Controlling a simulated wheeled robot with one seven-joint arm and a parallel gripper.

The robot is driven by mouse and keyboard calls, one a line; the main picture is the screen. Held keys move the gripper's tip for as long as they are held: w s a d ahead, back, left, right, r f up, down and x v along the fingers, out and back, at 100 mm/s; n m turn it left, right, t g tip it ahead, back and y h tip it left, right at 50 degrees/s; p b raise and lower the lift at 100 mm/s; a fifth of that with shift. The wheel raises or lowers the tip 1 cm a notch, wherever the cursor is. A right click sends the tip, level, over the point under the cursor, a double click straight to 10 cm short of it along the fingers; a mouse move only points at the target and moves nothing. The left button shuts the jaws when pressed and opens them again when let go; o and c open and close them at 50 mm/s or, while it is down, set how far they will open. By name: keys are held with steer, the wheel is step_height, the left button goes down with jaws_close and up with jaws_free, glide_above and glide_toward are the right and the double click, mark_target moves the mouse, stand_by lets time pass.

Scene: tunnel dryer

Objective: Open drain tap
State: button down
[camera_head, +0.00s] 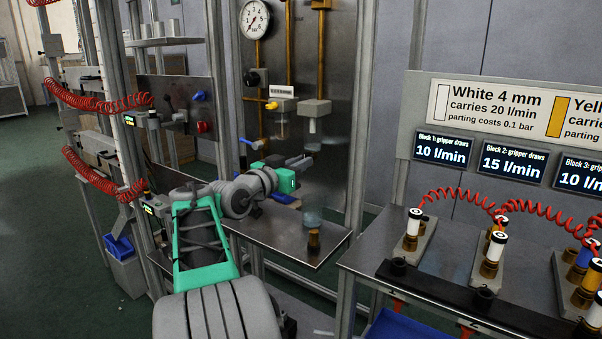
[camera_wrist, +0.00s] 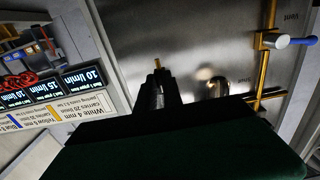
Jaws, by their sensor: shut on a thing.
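In the head view my gripper (camera_head: 287,181) is in front of the steel panel, above the steel shelf. In the wrist view its dark fingers (camera_wrist: 158,92) are shut on a small part, with a brass tip (camera_wrist: 157,63) showing at their ends. The rest of that part is hidden, so I cannot tell whether it is the drain tap. A tap with a blue lever (camera_wrist: 303,41) sits on a brass pipe to the right in the wrist view.
A pressure gauge (camera_head: 254,19), a yellow-knobbed regulator (camera_head: 272,105) and a grey filter head (camera_head: 313,107) are on the panel above. A clear cup (camera_head: 312,215) and a brass piece (camera_head: 314,241) are below. A bench with red coiled hoses (camera_head: 458,197) stands at right.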

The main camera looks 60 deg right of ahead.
steer(key=shift+r, duration=0.1)
stand_by(0.3)
steer(key=c, duration=1.5)
jaws_free()
steer(key=shift+a, duration=0.1)
steer(key=a, duration=0.5)
steer(key=w+a, duration=0.1)
steer(key=a, duration=0.1)
steer(key=shift+w+a+b, duration=0.1)
steer(key=shift+a+b, duration=0.15)
steer(key=shift+b, duration=0.05)
